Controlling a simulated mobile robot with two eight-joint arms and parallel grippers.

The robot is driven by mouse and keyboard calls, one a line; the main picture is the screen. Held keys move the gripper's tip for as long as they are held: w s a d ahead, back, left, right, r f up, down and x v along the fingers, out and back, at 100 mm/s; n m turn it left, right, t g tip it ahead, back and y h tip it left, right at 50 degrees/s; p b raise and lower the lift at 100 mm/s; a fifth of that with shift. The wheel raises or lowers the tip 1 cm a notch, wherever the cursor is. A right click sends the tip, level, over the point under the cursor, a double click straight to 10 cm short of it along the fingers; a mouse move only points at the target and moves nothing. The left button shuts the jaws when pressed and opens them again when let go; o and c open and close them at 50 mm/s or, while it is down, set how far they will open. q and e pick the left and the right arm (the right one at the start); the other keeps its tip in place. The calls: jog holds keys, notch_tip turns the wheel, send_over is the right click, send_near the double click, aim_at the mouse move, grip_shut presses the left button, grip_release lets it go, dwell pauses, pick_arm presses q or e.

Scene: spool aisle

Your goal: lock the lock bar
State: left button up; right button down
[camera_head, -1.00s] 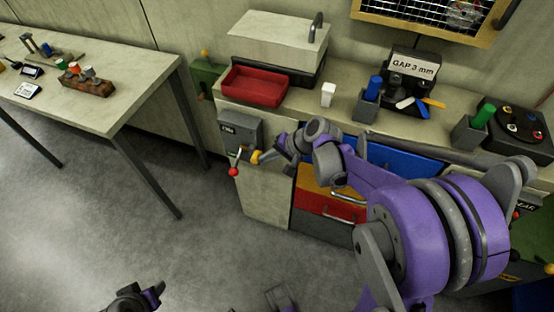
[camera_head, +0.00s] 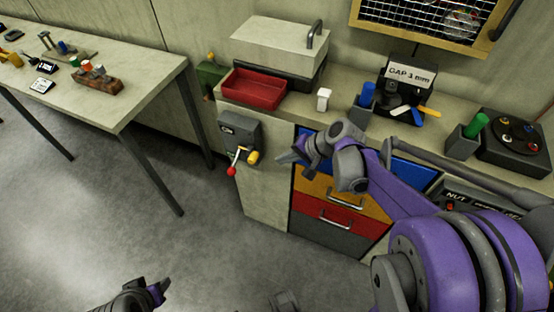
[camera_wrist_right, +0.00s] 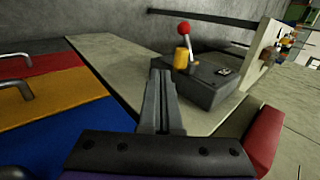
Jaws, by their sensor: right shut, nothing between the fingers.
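A grey box (camera_head: 240,134) is fixed to the front of the cabinet. It carries a lever with a red ball (camera_head: 231,171) hanging down and a yellow knob (camera_head: 253,157) beside it. Both also show in the right wrist view, the red ball (camera_wrist_right: 184,29) and the yellow knob (camera_wrist_right: 181,56). I cannot tell which part is the lock bar. My right gripper (camera_head: 281,160) is shut and empty, just right of the yellow knob and apart from it. Its fingers (camera_wrist_right: 160,80) point toward the box. My left gripper (camera_head: 158,291) is low at the bottom edge; its jaws are unclear.
Blue, yellow, red and grey drawers with handles (camera_head: 336,224) lie right of the box, behind my right arm. A red tray (camera_head: 255,90) and a sink block stand on the counter above. A workbench (camera_head: 110,103) stands at left. The floor (camera_head: 120,210) in front is clear.

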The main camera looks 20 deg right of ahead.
pick_arm(q)
jog(key=shift+w+a+r+p, duration=0.3)
jog(key=shift+w+r+p, duration=0.05)
jog(key=shift+r+p, duration=0.1)
pick_arm(e)
jog(key=v, duration=0.6)
jog(key=shift+r, duration=0.25)
jog(key=shift+w+a, duration=0.1)
jog(key=shift+a, duration=0.05)
pick_arm(q)
notch_tip(320, 180, up, 8)
jog(key=w+p, duration=0.1)
jog(key=p, duration=0.6)
jog(key=shift+w, duration=0.3)
pick_arm(e)
jog(key=s+a+r+n+h, duration=0.1)
jog(key=s+a+n+h, duration=0.1)
jog(key=s+a+n, duration=0.2)
jog(key=s+a+r+n+h, duration=0.2)
jog(key=s+a+n, duration=0.3)
jog(key=s, duration=0.4)
jog(key=shift+s+n+g+h, duration=0.3)
jog(key=shift+n+g+h, duration=0.1)
jog(key=shift+h, duration=0.3)
jog(key=shift+r, duration=0.15)
